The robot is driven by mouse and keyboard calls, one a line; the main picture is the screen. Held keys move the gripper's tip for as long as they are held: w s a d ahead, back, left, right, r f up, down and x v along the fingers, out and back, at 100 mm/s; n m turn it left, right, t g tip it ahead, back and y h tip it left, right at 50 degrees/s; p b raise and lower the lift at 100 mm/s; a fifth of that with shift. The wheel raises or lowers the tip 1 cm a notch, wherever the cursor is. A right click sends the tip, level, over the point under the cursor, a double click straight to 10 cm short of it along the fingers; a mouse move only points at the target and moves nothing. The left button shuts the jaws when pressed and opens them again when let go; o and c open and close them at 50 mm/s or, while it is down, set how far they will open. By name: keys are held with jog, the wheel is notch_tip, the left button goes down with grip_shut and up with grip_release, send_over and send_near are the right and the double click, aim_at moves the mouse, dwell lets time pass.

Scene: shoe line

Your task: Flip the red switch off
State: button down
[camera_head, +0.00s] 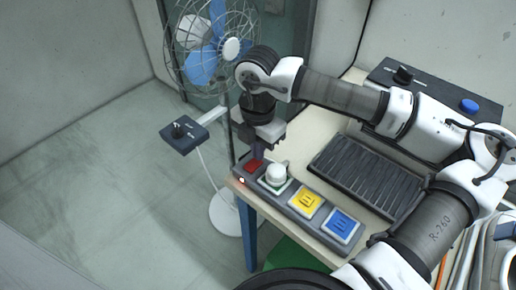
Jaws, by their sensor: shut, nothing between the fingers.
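A grey power strip (301,219) lies along the front left edge of the table. Its red switch (252,166) is at the far left end, and a small light (241,181) glows beside it on the front face. My gripper (257,153) points down right at the red switch, its fingers shut and empty. The fingertips look at or just above the switch; I cannot tell whether they touch it. The switch's tilt is too small to make out.
A white plug (277,174) stands in the socket right next to the switch. Yellow (305,202) and blue (341,224) squares follow on the strip. A dark ribbed tray (366,176) lies behind. A fan (213,45) with a control box (184,134) stands left of the table.

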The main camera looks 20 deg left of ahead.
jog(key=shift+f, duration=0.9)
